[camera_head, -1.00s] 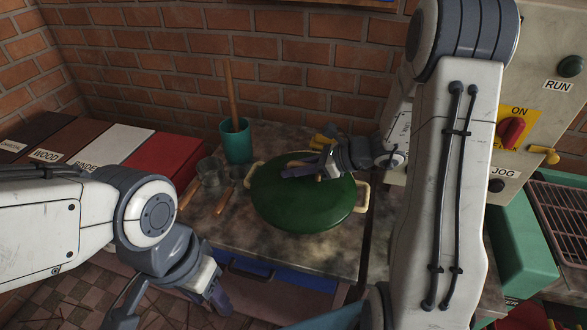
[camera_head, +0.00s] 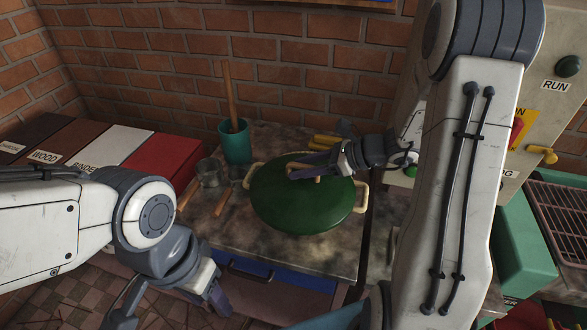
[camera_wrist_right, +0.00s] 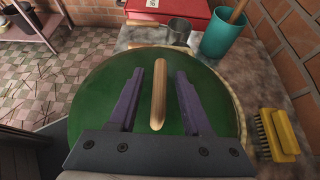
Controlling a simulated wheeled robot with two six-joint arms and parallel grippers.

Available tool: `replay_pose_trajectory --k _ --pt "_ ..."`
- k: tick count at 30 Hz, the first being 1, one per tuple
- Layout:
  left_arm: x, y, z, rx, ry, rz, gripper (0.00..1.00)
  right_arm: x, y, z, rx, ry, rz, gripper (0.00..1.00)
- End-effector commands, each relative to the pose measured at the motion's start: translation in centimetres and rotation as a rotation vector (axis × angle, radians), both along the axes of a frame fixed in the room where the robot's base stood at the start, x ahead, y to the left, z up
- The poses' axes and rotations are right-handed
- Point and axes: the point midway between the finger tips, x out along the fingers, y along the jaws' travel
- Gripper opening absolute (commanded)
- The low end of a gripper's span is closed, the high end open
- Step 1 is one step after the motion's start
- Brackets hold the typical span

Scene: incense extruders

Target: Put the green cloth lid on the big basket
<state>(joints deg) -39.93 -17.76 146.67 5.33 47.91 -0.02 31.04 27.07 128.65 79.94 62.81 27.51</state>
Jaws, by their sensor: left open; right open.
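The green lid (camera_head: 303,207) lies over the big basket, whose pale handles (camera_head: 361,197) stick out at its sides. The basket's body is hidden beneath the lid. The lid has a light wooden bar handle (camera_wrist_right: 159,95) at its middle. My right gripper (camera_head: 305,171) is open at the lid's handle. In the right wrist view its two purple fingers (camera_wrist_right: 158,97) stand on either side of the handle, with gaps to both. My left gripper (camera_head: 172,309) is open and empty, low in front of the worktop.
A teal cup (camera_head: 236,146) with a wooden-handled tool stands behind the basket. A small metal cup (camera_head: 209,172) is left of it. A yellow brush (camera_wrist_right: 275,135) lies beside the basket. Labelled boxes (camera_head: 112,146) line the left, and a control panel (camera_head: 545,100) stands at the right.

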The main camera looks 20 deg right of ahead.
Motion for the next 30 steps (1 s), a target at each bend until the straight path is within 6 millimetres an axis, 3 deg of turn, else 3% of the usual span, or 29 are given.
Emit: replay_pose_trajectory --k 9,19,23,26,30 --pt "0.0 0.0 0.0 0.000 0.000 0.000 0.50 -3.3 -5.0 3.3 -0.002 -0.003 -0.005 0.49" --pt "0.0 0.0 0.1 0.000 0.000 0.000 0.50 -4.5 -6.5 4.4 -0.003 -0.001 0.005 0.49" --pt "0.0 0.0 0.1 0.000 0.000 0.000 0.50 -5.0 -3.9 4.3 -0.053 -0.010 0.112 0.49" --pt "0.0 0.0 0.1 0.000 0.000 0.000 0.50 -6.6 0.4 4.2 -0.155 -0.039 0.317 0.49" --pt "0.0 0.0 0.1 0.000 0.000 0.000 0.50 -11.3 7.3 3.6 -0.364 -0.146 0.757 0.49"
